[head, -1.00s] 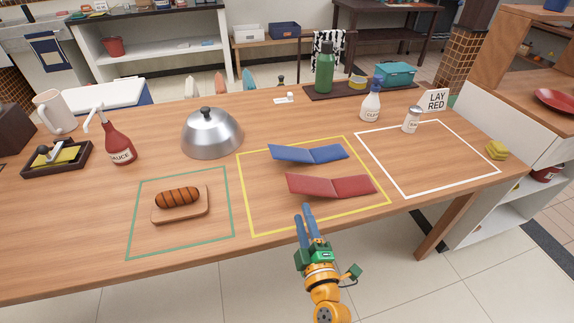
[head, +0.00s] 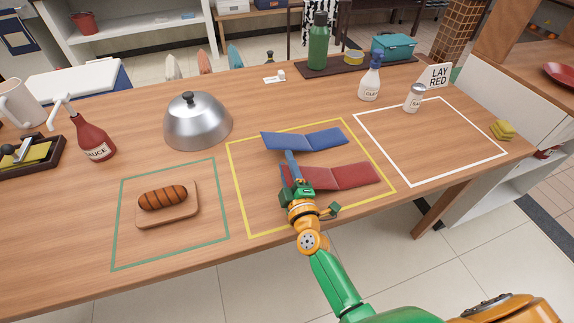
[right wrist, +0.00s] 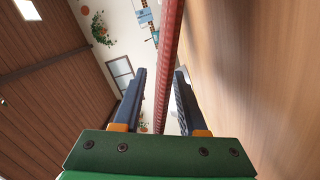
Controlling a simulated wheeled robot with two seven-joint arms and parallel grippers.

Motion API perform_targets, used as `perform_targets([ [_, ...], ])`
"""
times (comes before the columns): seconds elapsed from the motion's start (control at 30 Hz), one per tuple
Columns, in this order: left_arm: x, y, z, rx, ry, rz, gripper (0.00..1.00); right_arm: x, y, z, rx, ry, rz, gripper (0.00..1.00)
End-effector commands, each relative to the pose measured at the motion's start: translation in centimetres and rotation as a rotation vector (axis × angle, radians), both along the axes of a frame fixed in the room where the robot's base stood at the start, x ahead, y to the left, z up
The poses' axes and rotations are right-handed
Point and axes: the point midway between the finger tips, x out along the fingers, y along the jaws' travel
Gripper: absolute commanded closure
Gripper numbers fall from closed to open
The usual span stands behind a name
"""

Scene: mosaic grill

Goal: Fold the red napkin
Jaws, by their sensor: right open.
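The red napkin (head: 350,177) lies in the yellow outlined square, creased across its middle, with its left half partly hidden by my right gripper. My right gripper (head: 290,158) reaches over the left end of this napkin. In the right wrist view the gripper (right wrist: 159,75) is open, and the red napkin's edge (right wrist: 168,60) runs between its two fingers, with a gap on each side. A blue napkin (head: 305,139), creased the same way, lies just behind the red one. My left gripper is not in view.
A white outlined area (head: 430,145) on the right is bare inside, with a salt shaker (head: 413,98) and "LAY RED" sign (head: 436,76) at its back. A sausage on a board (head: 165,205) and a metal dome (head: 198,122) stand left.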

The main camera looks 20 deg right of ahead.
Motion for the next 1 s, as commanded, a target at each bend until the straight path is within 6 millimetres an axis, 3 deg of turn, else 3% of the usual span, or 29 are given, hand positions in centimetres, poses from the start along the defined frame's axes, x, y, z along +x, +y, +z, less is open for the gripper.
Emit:
perform_targets([
  [0.07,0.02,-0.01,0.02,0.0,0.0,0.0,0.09,-0.02,0.01,0.01,0.0,0.0,0.0,0.59],
  [0.2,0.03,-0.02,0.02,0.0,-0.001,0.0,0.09,-0.04,0.01,0.01,0.0,0.0,0.0,0.97],
  [0.23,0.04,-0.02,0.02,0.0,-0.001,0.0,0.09,-0.04,0.01,0.01,0.0,0.0,0.0,1.0],
  [1.0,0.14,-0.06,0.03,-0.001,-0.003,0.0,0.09,-0.05,0.01,0.0,0.0,0.0,0.0,1.0],
])
